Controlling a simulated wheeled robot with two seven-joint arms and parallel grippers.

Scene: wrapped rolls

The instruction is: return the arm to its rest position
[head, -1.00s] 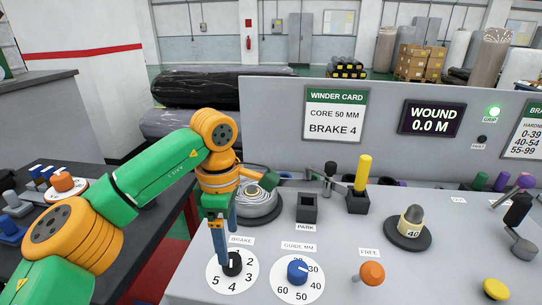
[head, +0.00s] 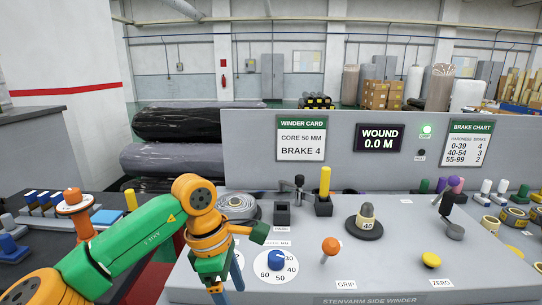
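My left arm comes in from the lower left, with its green and orange links bent at the elbow. My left gripper (head: 227,284) points down, with its two blue fingers apart and nothing seen between them. It hangs over the left part of the winder's grey panel (head: 400,270), left of the guide dial with the blue knob (head: 276,260). The brake dial is hidden behind the gripper and wrist. My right gripper is not in view.
The winder card (head: 301,138) reads brake 4. A dark table (head: 70,250) with several coloured parts lies left.

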